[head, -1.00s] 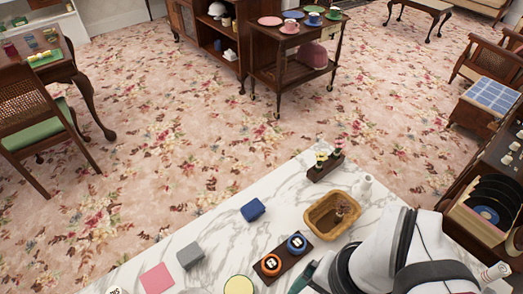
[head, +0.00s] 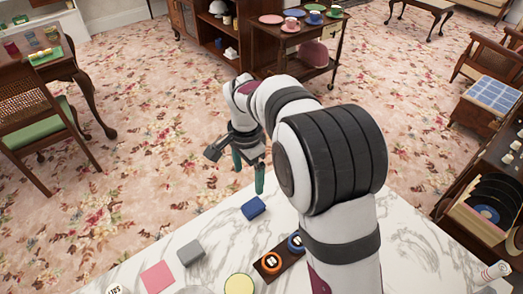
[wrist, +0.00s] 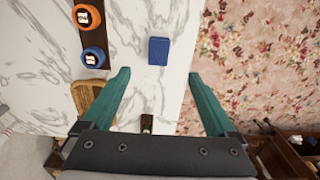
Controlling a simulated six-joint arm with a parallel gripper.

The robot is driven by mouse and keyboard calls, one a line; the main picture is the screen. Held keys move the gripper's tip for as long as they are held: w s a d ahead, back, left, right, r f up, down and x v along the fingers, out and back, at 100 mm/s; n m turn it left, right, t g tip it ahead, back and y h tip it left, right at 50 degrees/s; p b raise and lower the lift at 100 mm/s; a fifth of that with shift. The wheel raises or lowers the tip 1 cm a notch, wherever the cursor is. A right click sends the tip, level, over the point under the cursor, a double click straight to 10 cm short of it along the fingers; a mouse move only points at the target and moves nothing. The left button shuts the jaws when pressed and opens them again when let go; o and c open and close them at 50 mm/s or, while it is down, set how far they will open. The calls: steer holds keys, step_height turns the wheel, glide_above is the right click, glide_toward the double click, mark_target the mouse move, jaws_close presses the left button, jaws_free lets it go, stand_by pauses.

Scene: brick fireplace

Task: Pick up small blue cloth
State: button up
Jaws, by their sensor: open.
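The small blue cloth (head: 254,208) looks like a compact folded block and lies on the white marble tabletop (head: 215,226) near its far edge. It also shows in the wrist view (wrist: 158,50), at top centre, close to the border with the carpet. My gripper (head: 248,174) is open and empty, with green fingers spread wide. It hangs above and slightly beyond the cloth in the head view. In the wrist view my gripper's fingertips (wrist: 159,75) frame the space just below the cloth, and nothing is between them.
A grey block (head: 190,252), a pink square (head: 158,276) and a yellow round piece (head: 239,285) lie to the left and nearer. A dark wooden holder bears orange (head: 271,261) and blue (head: 295,241) round items.

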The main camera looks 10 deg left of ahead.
mark_target(253, 205)
steer(key=f, duration=1.5)
steer(key=shift+w+d+f, duration=0.2)
steer(key=shift+w+d, duration=0.1)
steer(key=shift+d, duration=0.05)
jaws_close()
steer(key=shift+d+r, duration=0.1)
steer(key=shift+r, duration=2.15)
steer(key=s+d+r, duration=0.1)
steer(key=d+r, duration=0.5)
steer(key=d, duration=0.5)
steer(key=shift+s+d+r, duration=0.2)
steer(key=shift+s+r, duration=0.05)
steer(key=shift+r, duration=0.05)
